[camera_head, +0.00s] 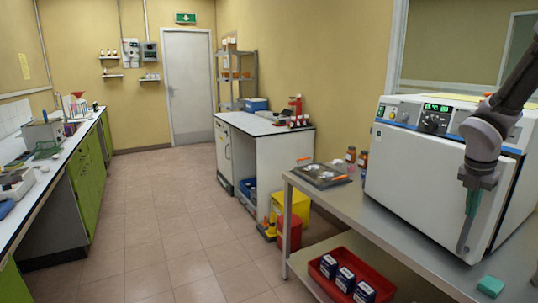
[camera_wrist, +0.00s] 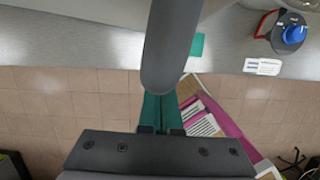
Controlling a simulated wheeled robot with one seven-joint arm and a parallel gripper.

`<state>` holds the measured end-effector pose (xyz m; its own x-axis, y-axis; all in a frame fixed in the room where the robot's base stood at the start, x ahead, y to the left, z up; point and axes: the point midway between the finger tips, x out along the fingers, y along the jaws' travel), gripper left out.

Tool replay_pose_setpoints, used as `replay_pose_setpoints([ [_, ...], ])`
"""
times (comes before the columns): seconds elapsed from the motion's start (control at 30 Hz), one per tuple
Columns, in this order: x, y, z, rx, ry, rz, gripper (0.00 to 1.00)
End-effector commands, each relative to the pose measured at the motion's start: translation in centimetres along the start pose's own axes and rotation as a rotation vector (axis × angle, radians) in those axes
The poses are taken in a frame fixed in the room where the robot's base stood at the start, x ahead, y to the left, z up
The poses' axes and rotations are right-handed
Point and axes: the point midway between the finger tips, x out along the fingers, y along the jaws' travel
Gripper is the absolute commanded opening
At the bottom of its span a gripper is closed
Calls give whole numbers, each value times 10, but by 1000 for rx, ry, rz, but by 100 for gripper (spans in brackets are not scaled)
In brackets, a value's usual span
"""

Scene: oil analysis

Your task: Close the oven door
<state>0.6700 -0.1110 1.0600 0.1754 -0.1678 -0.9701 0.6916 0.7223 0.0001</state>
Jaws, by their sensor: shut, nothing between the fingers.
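The oven (camera_head: 510,180) is a white box with a control panel (camera_head: 435,118) and a lit green display, on the bench at the right. Its white front door (camera_head: 415,190) stands nearly flush with the body. A dark line runs down along the door's right edge; I cannot tell how wide any gap is. A grey vertical handle (camera_head: 463,236) is near that edge. My gripper (camera_head: 471,208) points down at the handle, its green fingers together and empty. In the wrist view the handle (camera_wrist: 172,45) lies just past my fingertips (camera_wrist: 161,98); contact is unclear.
The steel bench (camera_head: 400,236) carries a green block (camera_head: 490,286) in front of the oven and a tray (camera_head: 320,175) farther left. A red bin with dark boxes (camera_head: 325,268) is on its lower shelf. The tiled aisle (camera_head: 170,210) on the left is clear.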

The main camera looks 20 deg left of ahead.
Motion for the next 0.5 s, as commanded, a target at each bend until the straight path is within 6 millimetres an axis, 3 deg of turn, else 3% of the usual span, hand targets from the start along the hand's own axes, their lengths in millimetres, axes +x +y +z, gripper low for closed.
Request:
replay_pose_setpoints([
  [0.2,6,-6,23,4,0,0,0],
  [0.5,7,-7,29,1,1,-1,0],
])
